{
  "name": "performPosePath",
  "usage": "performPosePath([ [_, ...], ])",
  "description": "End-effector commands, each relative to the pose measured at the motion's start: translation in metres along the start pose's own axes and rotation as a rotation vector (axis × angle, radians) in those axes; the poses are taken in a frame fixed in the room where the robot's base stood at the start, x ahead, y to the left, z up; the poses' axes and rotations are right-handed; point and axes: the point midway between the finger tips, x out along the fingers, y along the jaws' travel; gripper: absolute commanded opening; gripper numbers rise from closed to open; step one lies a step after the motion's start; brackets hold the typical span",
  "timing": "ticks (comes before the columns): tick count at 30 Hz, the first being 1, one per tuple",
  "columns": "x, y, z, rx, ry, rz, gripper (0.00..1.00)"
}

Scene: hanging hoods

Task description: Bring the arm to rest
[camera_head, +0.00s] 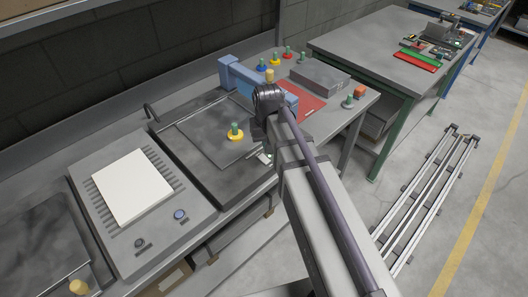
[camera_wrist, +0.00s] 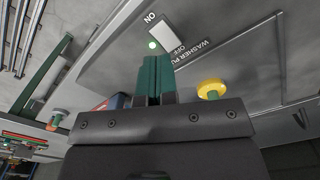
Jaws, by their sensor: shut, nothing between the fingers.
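My gripper (camera_wrist: 152,80) is shut, its two dark green fingers together with nothing between them. In the wrist view the fingertips point toward a grey panel with a white switch (camera_wrist: 174,38), a lit green lamp (camera_wrist: 152,44) and lettering that reads ON, OFF and WASHER. I cannot tell the gap between fingertips and panel. In the head view my arm (camera_head: 300,190) reaches over the front edge of the bench, and its own links hide most of the gripper.
A yellow-and-green knobbed piece (camera_head: 235,133) stands on the grey lid left of my arm. Beyond the arm are a blue frame (camera_head: 238,80), a red plate (camera_head: 300,103), a grey block (camera_head: 320,76) and several knobbed pieces. A white pad (camera_head: 132,188) lies left. Floor rails (camera_head: 425,200) lie right.

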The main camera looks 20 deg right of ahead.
Motion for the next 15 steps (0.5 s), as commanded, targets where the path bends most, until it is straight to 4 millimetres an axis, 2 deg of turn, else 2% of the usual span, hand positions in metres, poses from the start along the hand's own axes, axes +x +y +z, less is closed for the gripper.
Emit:
performPosePath([
  [1,-0.010,0.000,0.000,0.000,0.000,0.000,0.00],
  [2,-0.012,0.000,0.000,0.000,0.000,0.000,0.00],
  [11,-0.010,0.000,0.002,0.000,0.000,0.000,0.00],
  [13,-0.010,0.000,0.017,-0.002,0.000,0.000,0.00],
  [15,-0.010,0.001,0.050,-0.007,0.000,0.000,0.00],
])
